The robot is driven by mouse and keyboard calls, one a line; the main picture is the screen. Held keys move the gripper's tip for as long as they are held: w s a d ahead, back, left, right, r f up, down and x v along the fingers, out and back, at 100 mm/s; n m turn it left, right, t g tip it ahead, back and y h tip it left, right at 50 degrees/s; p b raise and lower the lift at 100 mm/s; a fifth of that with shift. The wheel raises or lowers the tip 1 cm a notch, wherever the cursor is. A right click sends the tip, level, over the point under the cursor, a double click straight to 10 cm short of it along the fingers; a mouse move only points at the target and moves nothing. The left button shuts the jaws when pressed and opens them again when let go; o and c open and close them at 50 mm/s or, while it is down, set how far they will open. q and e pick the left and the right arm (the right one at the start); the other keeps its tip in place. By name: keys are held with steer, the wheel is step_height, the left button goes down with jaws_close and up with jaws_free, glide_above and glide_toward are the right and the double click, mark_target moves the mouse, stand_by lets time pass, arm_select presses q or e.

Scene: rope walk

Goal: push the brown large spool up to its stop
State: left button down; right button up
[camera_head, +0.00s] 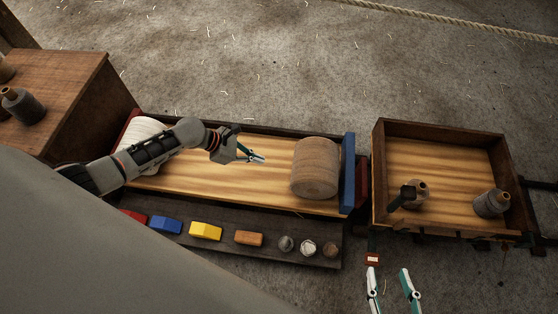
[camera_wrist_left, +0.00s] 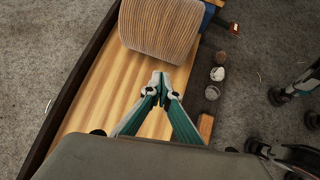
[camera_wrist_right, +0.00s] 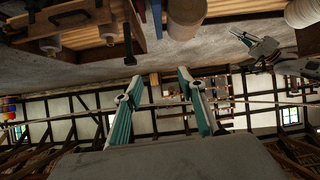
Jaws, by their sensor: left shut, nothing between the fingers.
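The brown large spool (camera_head: 316,168) lies on its side on the long wooden bench top, near the blue stop board (camera_head: 348,172) at the right end. A narrow gap seems to separate them. The spool also shows in the left wrist view (camera_wrist_left: 160,28). My left gripper (camera_head: 262,159) is shut and empty, over the bench to the left of the spool and apart from it; its closed fingertips show in the left wrist view (camera_wrist_left: 160,78). My right gripper (camera_head: 391,272) is open and empty, in front of the tray cart; its spread fingers show in the right wrist view (camera_wrist_right: 154,75).
A white spool (camera_head: 143,132) lies at the bench's left end. A front ledge holds a blue block (camera_head: 166,225), a yellow block (camera_head: 206,231), an orange block (camera_head: 248,238) and small round pieces. A wooden tray (camera_head: 440,131) with bobbins stands right. Bare bench lies between the spools.

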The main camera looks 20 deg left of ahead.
mark_target(294, 168)
arm_select(q)
steer(key=shift+n, duration=0.6)
steer(key=b+x, duration=0.1)
steer(key=x, duration=0.3)
steer(key=r+b+x, duration=0.1)
steer(key=b+x, duration=0.1)
steer(key=x, duration=0.2)
steer(key=d+b+x, duration=0.1)
steer(key=x, duration=0.3)
steer(key=shift+w+d+r+b, duration=0.1)
steer(key=shift+w+r+b, duration=0.05)
steer(key=shift+w+b, duration=0.2)
steer(key=shift+w+d, duration=0.3)
steer(key=shift+d, duration=0.1)
arm_select(e)
steer(key=a, duration=0.1)
steer(key=a+r+m+y, duration=0.1)
steer(key=w+a+m, duration=0.1)
steer(key=a, duration=0.1)
steer(key=shift+a+r+t, duration=0.1)
steer(key=shift+r+t, duration=0.3)
arm_select(q)
steer(key=shift+r, duration=0.1)
